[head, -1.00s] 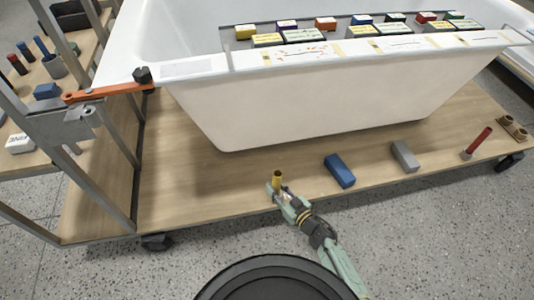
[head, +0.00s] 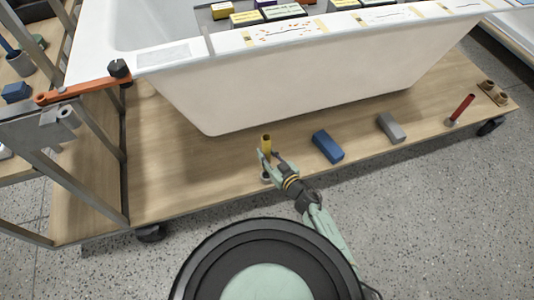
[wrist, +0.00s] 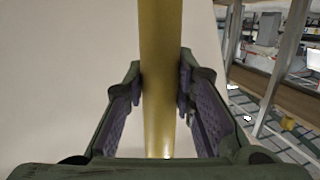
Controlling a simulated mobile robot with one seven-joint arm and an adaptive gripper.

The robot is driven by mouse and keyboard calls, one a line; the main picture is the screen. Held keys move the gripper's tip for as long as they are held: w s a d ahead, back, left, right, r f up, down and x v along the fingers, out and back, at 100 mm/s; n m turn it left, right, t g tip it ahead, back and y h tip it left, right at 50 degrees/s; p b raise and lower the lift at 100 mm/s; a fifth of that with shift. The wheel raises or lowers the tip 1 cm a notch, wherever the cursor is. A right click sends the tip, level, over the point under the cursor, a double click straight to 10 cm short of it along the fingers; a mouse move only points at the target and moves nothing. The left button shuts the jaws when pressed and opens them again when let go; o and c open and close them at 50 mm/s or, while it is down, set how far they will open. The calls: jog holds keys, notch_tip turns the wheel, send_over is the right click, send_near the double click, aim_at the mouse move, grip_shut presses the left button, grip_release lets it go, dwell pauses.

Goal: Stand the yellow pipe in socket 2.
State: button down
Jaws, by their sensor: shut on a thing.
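The yellow pipe (head: 266,144) is upright near the front edge of the wooden platform, left of the blue block. My gripper (head: 265,158) is shut on it; in the wrist view the pipe (wrist: 160,75) runs between both finger pads. A small grey ring-like piece (head: 265,178) shows at the pipe's lower end, partly hidden by my gripper; I cannot tell whether the pipe sits in it. I can read no socket numbers.
A red pipe (head: 462,106) stands tilted in a grey holder (head: 451,122). A blue block (head: 328,147) and a grey block (head: 391,128) lie on the platform (head: 200,185). The white bathtub shell (head: 300,85) rises behind. A metal frame with an orange clamp (head: 85,92) stands left.

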jog(key=shift+f+b, duration=1.75)
jog(key=shift+f, duration=0.65)
jog(key=shift+f+b, duration=2.3)
jog(key=shift+f, duration=0.35)
jog(key=shift+r+p, duration=0.3)
jog(key=shift+p, duration=0.15)
jog(key=shift+r+p, duration=1.2)
jog(key=shift+r, duration=0.25)
jog(key=shift+f+b, duration=1.1)
jog(key=shift+f, duration=0.05)
